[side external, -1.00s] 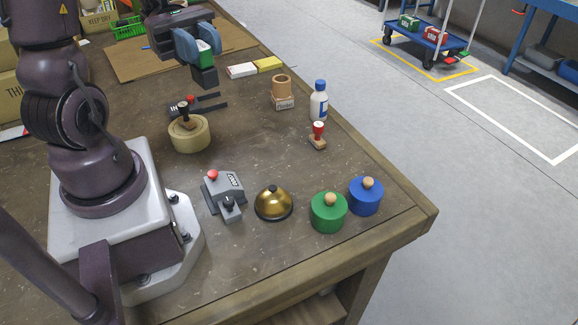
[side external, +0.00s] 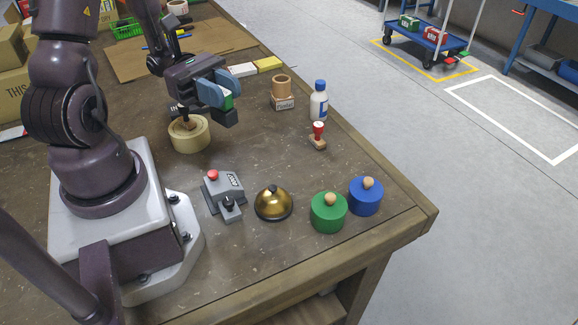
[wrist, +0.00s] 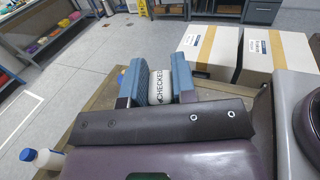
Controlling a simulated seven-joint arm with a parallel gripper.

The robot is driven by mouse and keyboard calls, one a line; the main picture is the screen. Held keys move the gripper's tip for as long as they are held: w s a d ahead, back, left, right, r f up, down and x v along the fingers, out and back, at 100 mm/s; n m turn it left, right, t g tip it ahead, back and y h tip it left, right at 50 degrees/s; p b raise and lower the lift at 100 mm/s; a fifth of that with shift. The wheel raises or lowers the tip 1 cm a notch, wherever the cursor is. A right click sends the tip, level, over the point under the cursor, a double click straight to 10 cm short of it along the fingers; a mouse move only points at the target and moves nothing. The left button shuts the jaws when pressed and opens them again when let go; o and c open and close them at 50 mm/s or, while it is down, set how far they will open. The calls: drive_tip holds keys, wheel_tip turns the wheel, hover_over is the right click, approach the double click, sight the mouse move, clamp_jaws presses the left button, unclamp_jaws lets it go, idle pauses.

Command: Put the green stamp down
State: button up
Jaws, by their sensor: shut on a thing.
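My gripper (side external: 218,96) is shut on the green stamp (side external: 228,101), held above the table behind and right of the tape roll. In the side view only a small green part shows between the blue fingers, with a dark block just below it. In the wrist view (wrist: 158,88) the fingers clasp the stamp's pale face (wrist: 161,84), which reads "CHECKED". The rest of the stamp is hidden by the fingers. It is tilted in the side view, and I see no contact with the table.
A tape roll (side external: 190,139), a red-knobbed stamp (side external: 318,142), a white bottle (side external: 319,105) and a wooden holder (side external: 281,87) stand nearby. A joystick box (side external: 224,190), a bell (side external: 273,205), a green pot (side external: 327,214) and a blue pot (side external: 365,198) line the front. The table between is clear.

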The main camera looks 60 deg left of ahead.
sight(229, 123)
wheel_tip(229, 123, down, 6)
drive_tip(key=shift+f, duration=0.1)
drive_tip(key=shift+w+f, duration=0.2)
drive_tip(key=shift+f, duration=0.05)
drive_tip(key=w+f, duration=0.3)
drive_tip(key=w, duration=0.1)
drive_tip(key=w+a+f, duration=0.1)
drive_tip(key=w+f, duration=0.2)
drive_tip(key=w, duration=0.1)
drive_tip(key=w+a+f, duration=0.1)
drive_tip(key=w+f, duration=0.2)
drive_tip(key=w, duration=0.2)
drive_tip(key=shift+a+f, duration=0.15)
drive_tip(key=shift+f, duration=0.1)
drive_tip(key=f, duration=0.3)
drive_tip(key=shift+w+f, duration=0.2)
